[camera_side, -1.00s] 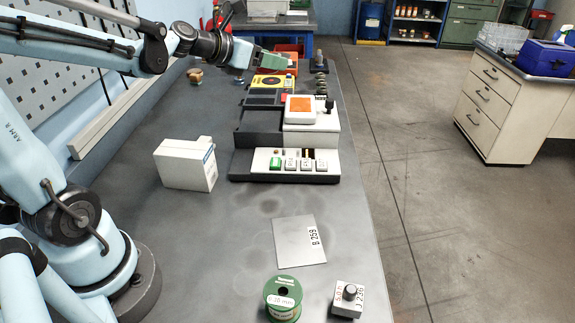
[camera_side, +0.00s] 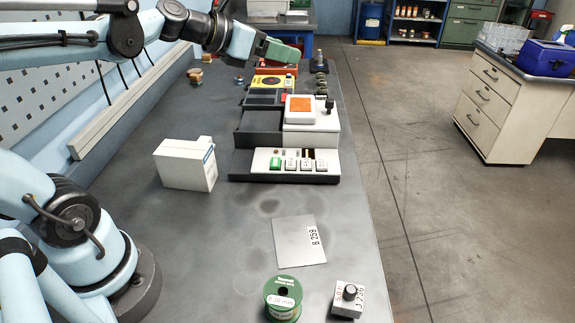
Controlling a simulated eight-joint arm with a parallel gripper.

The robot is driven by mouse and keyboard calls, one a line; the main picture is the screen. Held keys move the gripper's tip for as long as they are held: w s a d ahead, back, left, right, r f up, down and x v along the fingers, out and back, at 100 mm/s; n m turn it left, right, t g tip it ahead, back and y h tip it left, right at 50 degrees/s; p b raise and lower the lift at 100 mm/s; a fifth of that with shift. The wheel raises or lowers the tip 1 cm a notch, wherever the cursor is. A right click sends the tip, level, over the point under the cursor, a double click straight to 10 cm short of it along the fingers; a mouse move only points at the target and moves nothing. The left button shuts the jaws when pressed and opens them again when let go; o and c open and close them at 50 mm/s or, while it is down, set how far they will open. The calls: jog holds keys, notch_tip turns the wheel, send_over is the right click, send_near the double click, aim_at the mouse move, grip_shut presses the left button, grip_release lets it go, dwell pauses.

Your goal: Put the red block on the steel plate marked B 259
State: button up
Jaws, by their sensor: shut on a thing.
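My gripper (camera_side: 262,46) is at the far end of the bench, high in the picture, and points right. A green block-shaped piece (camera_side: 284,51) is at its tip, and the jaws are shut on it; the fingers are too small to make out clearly. A red thing (camera_side: 275,70) shows just below and behind it, partly covered, and I cannot tell whether it is a block or a container. The steel plate marked B 259 (camera_side: 293,245) lies flat and bare on the near part of the bench, far from my gripper.
A control unit with an orange screen (camera_side: 300,104) and a button panel (camera_side: 292,162) stand mid-bench. A white box (camera_side: 186,165) is to their left. A yellow device (camera_side: 272,82) lies behind. A green spool (camera_side: 283,296) and a knobbed block (camera_side: 348,298) stand near the plate.

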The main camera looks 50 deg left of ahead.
jog(key=w+a+f+n+y, duration=0.1)
jog(key=a+f+n+y, duration=0.1)
jog(key=a+f, duration=0.6)
jog(key=w+a+f+n+y, duration=0.2)
jog(key=a+f, duration=0.7)
jog(key=a, duration=0.6)
jog(key=shift+w+f+n+y, duration=0.15)
jog(key=shift+n+y, duration=0.45)
jog(key=shift+y, duration=0.4)
send_over(211, 122)
notch_tip(211, 122, down, 7)
jog(key=shift+d+r, duration=0.1)
jog(key=shift+d, duration=0.05)
jog(key=shift+f, duration=1.9)
jog(key=shift+f, duration=0.15)
jog(key=o, duration=1.4)
